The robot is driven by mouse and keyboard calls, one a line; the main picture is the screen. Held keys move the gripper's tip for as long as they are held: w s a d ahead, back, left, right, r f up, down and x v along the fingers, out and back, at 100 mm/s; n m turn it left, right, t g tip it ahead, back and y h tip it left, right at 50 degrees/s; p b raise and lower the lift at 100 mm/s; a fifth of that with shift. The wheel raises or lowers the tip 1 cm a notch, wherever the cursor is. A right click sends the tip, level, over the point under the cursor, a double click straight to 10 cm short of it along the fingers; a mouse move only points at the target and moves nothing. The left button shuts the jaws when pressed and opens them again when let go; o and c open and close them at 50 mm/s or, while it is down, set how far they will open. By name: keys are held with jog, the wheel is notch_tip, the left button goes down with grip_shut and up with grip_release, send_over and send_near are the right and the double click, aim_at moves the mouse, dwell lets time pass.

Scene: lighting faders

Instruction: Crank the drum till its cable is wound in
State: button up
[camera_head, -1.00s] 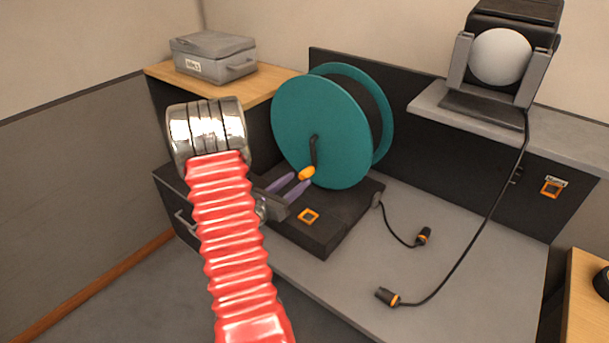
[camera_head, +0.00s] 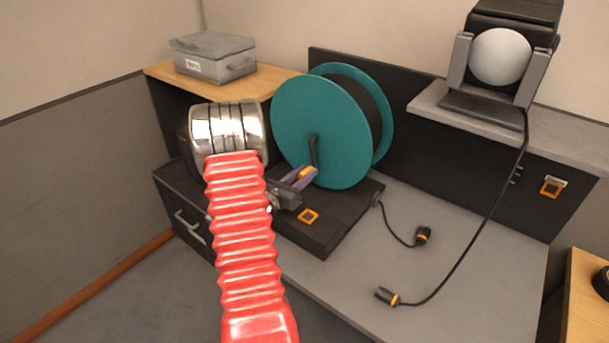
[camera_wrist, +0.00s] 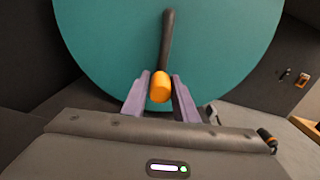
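The teal drum (camera_head: 315,125) stands on a dark base (camera_head: 340,222) on the grey bench and also fills much of the wrist view (camera_wrist: 90,40). Its dark crank arm (camera_head: 314,150) hangs down the near face and ends in an orange handle (camera_wrist: 160,87). My gripper (camera_head: 298,178) has its purple fingers shut on this handle, one finger on each side, at the drum's lower part. The handle is partly hidden by the fingers in the head view. A black cable (camera_head: 397,233) runs from the base's right side to a connector (camera_head: 423,235) lying on the bench.
A lamp (camera_head: 500,57) stands on a raised shelf at right; its cable (camera_head: 487,220) hangs to a second connector (camera_head: 387,296). A grey box (camera_head: 213,58) sits on the wooden top at left. An orange square (camera_head: 308,216) marks the base.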

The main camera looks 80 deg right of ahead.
grip_shut()
